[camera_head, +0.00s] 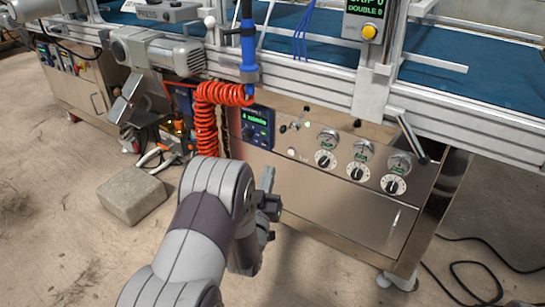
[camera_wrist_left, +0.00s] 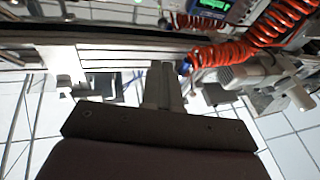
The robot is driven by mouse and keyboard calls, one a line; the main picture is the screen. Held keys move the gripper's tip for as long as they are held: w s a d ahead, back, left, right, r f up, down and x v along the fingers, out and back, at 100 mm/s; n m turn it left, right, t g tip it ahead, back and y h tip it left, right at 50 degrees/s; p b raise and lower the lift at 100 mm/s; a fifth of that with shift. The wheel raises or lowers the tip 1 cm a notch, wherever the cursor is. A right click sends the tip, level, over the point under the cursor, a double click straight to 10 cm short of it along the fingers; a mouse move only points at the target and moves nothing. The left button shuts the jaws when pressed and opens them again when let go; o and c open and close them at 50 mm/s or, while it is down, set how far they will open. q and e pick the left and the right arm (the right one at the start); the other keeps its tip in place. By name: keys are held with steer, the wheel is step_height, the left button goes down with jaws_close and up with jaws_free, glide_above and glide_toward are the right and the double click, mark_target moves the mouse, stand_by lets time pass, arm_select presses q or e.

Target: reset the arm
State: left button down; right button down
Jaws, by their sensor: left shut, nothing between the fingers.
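My left arm comes up from the bottom of the head view. Its gripper (camera_head: 268,182) is in front of the steel control cabinet, left of the three dials, and is partly hidden by my own arm. In the left wrist view the fingers (camera_wrist_left: 162,88) are together with nothing between them. That view shows the seeder from a tilted, upside-down angle. My right gripper is in neither view.
The tray seeder's cabinet (camera_head: 330,210) stands close ahead, with dials (camera_head: 358,172) and a small screen (camera_head: 257,128). A coiled red hose (camera_head: 222,93) hangs above my gripper; it also shows in the left wrist view (camera_wrist_left: 250,48). A stone block (camera_head: 131,194) and black cables (camera_head: 470,280) lie on the floor.

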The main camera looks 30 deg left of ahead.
arm_select(q)
steer(key=s+d+f+m+g+h+p, duration=0.1)
steer(key=s+f+g+h, duration=0.15)
steer(key=f+g, duration=0.4)
steer(key=s+d+f+g+h+p, duration=0.1)
steer(key=s+d+f+g, duration=0.15)
steer(key=f+g, duration=0.35)
steer(key=s+d+r+m+g+h+p, duration=0.1)
steer(key=s+d+r+g+p, duration=0.3)
steer(key=s+r, duration=0.3)
steer(key=s+d+r+m+g+h+p, duration=0.1)
steer(key=s+d+r+g+p, duration=0.25)
steer(key=s, duration=0.55)
step_height(320, 180, up, 43)
steer(key=d+m+p, duration=0.1)
steer(key=p, duration=3.8)
steer(key=shift+w+d+t, duration=0.25)
steer(key=shift+w+t, duration=0.15)
